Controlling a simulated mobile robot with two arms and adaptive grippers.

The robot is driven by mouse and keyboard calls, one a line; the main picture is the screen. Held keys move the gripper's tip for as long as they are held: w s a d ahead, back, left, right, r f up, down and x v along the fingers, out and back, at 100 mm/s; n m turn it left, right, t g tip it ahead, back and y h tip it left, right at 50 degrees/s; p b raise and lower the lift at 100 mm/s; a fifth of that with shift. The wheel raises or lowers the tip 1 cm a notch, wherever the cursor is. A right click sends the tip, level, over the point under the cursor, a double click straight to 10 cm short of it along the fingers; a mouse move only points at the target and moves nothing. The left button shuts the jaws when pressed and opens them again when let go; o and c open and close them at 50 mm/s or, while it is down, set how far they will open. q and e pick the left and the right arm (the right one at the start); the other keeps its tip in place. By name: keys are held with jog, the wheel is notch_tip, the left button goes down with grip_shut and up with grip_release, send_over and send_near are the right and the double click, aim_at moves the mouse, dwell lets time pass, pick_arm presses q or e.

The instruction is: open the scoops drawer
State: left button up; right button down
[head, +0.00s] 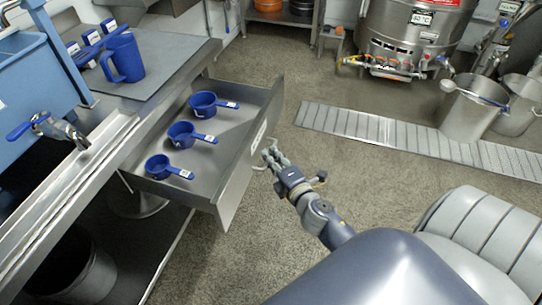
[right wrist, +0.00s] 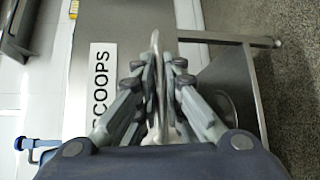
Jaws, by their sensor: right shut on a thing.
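The scoops drawer (head: 238,182) stands pulled out from under the steel counter in the head view. Inside it lie three blue scoops: a far one (head: 203,105), a middle one (head: 182,134) and a near one (head: 158,167). My right gripper (head: 269,156) is at the drawer's front panel. In the right wrist view it (right wrist: 157,80) is shut on the bar handle (right wrist: 156,45), beside the white SCOOPS label (right wrist: 101,85). The fingers hide part of the handle. My left gripper is in neither view.
A blue jug (head: 123,58) stands on the counter (head: 165,60) above the drawer. A blue sink (head: 35,85) and tap are at the left. A floor grating (head: 385,131), steel pots (head: 470,108) and a steel vessel (head: 412,30) are at the back right. The floor around the drawer front is clear.

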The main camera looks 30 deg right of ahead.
jog(key=c, duration=2)
grip_release()
jog(key=shift+s, duration=0.1)
jog(key=s+a+r, duration=0.1)
jog(key=s, duration=1)
jog(key=shift+s+a+r, duration=0.3)
jog(key=shift+s+r, duration=0.05)
